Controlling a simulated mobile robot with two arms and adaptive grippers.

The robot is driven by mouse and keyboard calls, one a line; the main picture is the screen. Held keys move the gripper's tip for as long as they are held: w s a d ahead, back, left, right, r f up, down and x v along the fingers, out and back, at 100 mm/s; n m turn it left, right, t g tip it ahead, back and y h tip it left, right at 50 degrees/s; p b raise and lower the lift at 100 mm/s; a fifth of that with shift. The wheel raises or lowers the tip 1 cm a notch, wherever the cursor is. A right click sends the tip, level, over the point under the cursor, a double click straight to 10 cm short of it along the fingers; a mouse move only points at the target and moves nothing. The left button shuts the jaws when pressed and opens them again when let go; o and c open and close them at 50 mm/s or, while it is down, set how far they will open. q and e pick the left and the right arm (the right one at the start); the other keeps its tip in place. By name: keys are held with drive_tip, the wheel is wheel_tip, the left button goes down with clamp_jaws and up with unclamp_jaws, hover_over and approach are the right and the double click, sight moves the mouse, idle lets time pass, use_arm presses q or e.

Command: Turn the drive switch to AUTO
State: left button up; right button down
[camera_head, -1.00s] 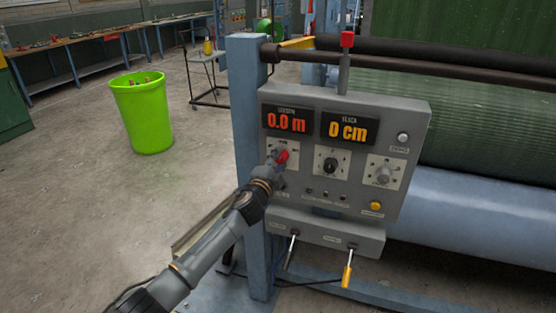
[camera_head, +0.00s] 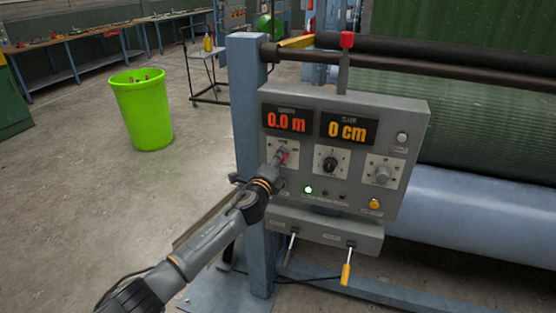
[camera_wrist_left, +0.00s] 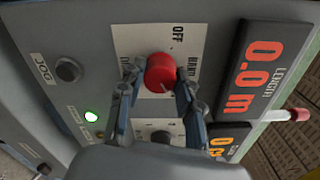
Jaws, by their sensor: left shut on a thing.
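The grey control panel (camera_head: 292,95) stands on a blue post. At its left, a red knob (camera_head: 284,158) sits on a white plate. My left gripper (camera_head: 277,157) is at this knob and hides most of it. In the left wrist view the red knob (camera_wrist_left: 159,70) is between the two fingers of my left gripper (camera_wrist_left: 157,88), shut on it. OFF is readable above the knob; labels at either side are partly hidden, so I cannot tell its setting. A green lamp (camera_head: 308,190) is lit below. My right gripper is not in view.
A black knob (camera_head: 330,165), a grey knob (camera_head: 383,174) and a yellow button (camera_head: 375,204) are to the right. A red-topped lever (camera_head: 346,41) rises above the panel. A green bin (camera_head: 142,110) stands on open floor at left.

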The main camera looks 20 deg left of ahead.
use_arm(q)
drive_tip(key=shift+f, duration=0.1)
drive_tip(key=o, duration=1.2)
drive_tip(key=shift+c, duration=0.2)
drive_tip(key=shift+s, duration=0.1)
drive_tip(key=s, duration=1.2)
drive_tip(key=shift+a, duration=0.2)
drive_tip(key=shift+w, duration=0.1)
